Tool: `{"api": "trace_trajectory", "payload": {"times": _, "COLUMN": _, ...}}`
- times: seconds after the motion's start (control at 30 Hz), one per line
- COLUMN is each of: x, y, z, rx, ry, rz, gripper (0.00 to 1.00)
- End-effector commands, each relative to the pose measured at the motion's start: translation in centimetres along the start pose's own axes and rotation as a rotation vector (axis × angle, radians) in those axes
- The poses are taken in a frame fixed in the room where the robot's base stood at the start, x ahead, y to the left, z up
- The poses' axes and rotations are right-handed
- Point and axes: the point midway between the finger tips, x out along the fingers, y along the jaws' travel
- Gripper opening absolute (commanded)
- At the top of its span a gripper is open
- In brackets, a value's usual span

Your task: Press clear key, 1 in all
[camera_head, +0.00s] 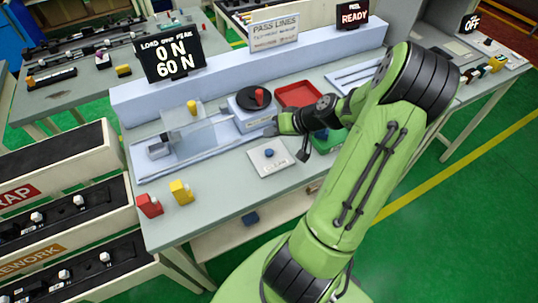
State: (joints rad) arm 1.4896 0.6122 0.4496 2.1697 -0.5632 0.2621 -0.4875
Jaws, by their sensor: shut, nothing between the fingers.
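A white square pad (264,165) lies near the front of the workbench. A round blue key (269,153) stands on it and looks like the clear key; its label is too small to read. My gripper (272,131) is shut and empty, pointing left from the wrist, just behind the blue key in the picture. It appears apart from the key, though its height is hard to judge. The load display (170,58) reads "0 N" over "60 N".
A red tray (300,94) lies behind my wrist. Red (149,205) and yellow (181,191) blocks stand at the front left edge. The front bench surface is otherwise clear.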

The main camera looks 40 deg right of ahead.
Motion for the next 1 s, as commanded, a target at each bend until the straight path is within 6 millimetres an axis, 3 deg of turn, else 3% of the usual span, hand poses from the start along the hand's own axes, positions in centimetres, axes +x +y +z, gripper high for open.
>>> {"api": "trace_trajectory", "payload": {"times": 0.03, "x": 1.0, "y": 0.7, "z": 0.8, "rx": 0.002, "ry": 0.000, "rz": -0.001, "gripper": 0.00}}
{"api": "trace_trajectory", "payload": {"times": 0.3, "x": 3.4, "y": 2.5, "z": 2.5, "rx": 0.001, "ry": 0.000, "rz": 0.001, "gripper": 0.00}}
{"api": "trace_trajectory", "payload": {"times": 1.0, "x": 3.4, "y": 2.5, "z": 2.5, "rx": 0.000, "ry": 0.000, "rz": 0.000, "gripper": 0.00}}
